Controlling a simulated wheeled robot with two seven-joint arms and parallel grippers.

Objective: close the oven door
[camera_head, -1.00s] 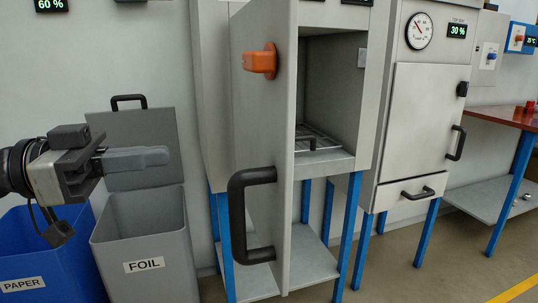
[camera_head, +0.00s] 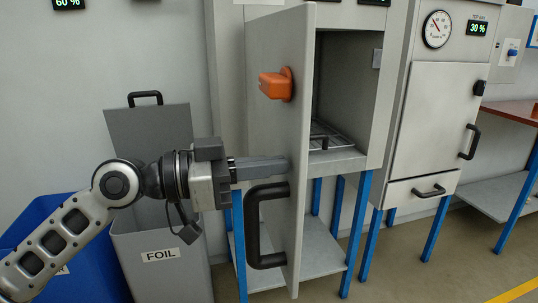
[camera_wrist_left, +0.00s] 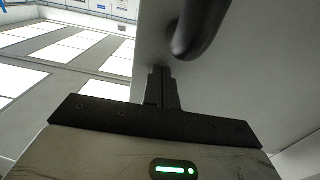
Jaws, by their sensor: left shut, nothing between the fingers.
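The oven door (camera_head: 270,130) stands open, seen nearly edge-on in the head view, with an orange latch (camera_head: 276,85) and a black handle (camera_head: 254,228) on its outer face. The oven cavity (camera_head: 345,85) is open to the right of the door, with a wire rack inside. My left gripper (camera_head: 284,168) is shut and empty. Its fingertips are at the outer face of the door, just above the handle; I cannot tell whether they touch. In the left wrist view the closed fingers (camera_wrist_left: 162,80) point at the grey door, beside the dark handle (camera_wrist_left: 200,25). My right gripper is not in view.
A grey foil bin (camera_head: 158,285) with a raised lid and a blue paper bin (camera_head: 95,275) stand left, below my left arm. A second, closed oven (camera_head: 435,120) stands right. Open floor (camera_head: 400,275) lies at the front right.

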